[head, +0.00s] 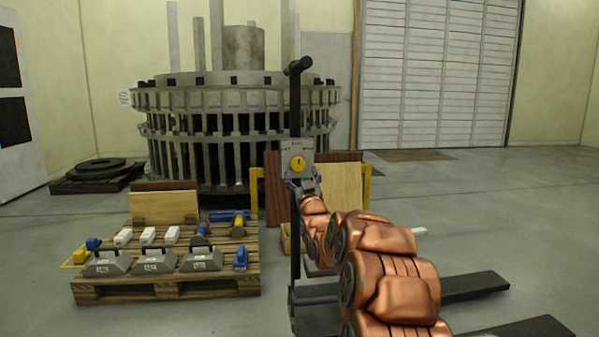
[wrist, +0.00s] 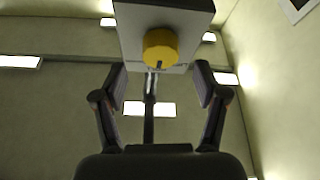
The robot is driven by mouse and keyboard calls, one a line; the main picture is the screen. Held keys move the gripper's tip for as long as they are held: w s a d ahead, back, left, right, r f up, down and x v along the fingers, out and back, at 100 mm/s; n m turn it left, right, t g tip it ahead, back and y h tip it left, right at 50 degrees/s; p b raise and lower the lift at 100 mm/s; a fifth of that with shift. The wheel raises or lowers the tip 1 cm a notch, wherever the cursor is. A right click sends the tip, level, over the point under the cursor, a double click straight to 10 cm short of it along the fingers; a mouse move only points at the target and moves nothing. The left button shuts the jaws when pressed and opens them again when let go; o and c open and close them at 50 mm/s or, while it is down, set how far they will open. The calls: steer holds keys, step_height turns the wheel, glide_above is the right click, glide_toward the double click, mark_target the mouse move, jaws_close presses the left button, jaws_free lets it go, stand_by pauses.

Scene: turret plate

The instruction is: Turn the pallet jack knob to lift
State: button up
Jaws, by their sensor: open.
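The pallet jack's yellow knob (head: 298,163) sits on a grey control box (head: 297,148) fixed to the black upright handle (head: 295,100). In the wrist view the round yellow knob (wrist: 160,48) has a small dark mark at its lower middle, on the face of the pale box (wrist: 190,18). My gripper (wrist: 159,85) is open, with its two fingers spread below the knob, one to each side, and nothing between them. In the head view my gripper (head: 303,186) is just below the box, small and partly hidden by my copper arm. The lettering on the box is too small to read.
The jack's dark forks (head: 475,287) reach right along the floor. A wooden pallet (head: 165,288) at left holds grey handled weights, white blocks and tools. Boards (head: 345,190) lean behind the handle. A large round turret structure (head: 235,130) stands behind. Floor at right is mostly clear.

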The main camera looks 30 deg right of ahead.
mark_target(300, 165)
steer(key=shift+b+x, duration=0.5)
steer(key=shift+x, duration=1.35)
steer(key=c, duration=1.1)
steer(key=shift+c, duration=0.2)
steer(key=shift+n+p, duration=0.4)
steer(key=shift+n, duration=0.1)
steer(key=n+y+p, duration=0.1)
steer(key=n, duration=0.1)
steer(key=n+y+p, duration=0.2)
steer(key=n, duration=0.1)
steer(key=shift+d+r, duration=0.15)
steer(key=shift+r, duration=0.05)
steer(key=n+y+p, duration=0.1)
steer(key=n, duration=0.2)
steer(key=n+y+p, duration=0.2)
steer(key=n, duration=0.2)
steer(key=shift+g, duration=0.3)
steer(key=shift+n, duration=0.3)
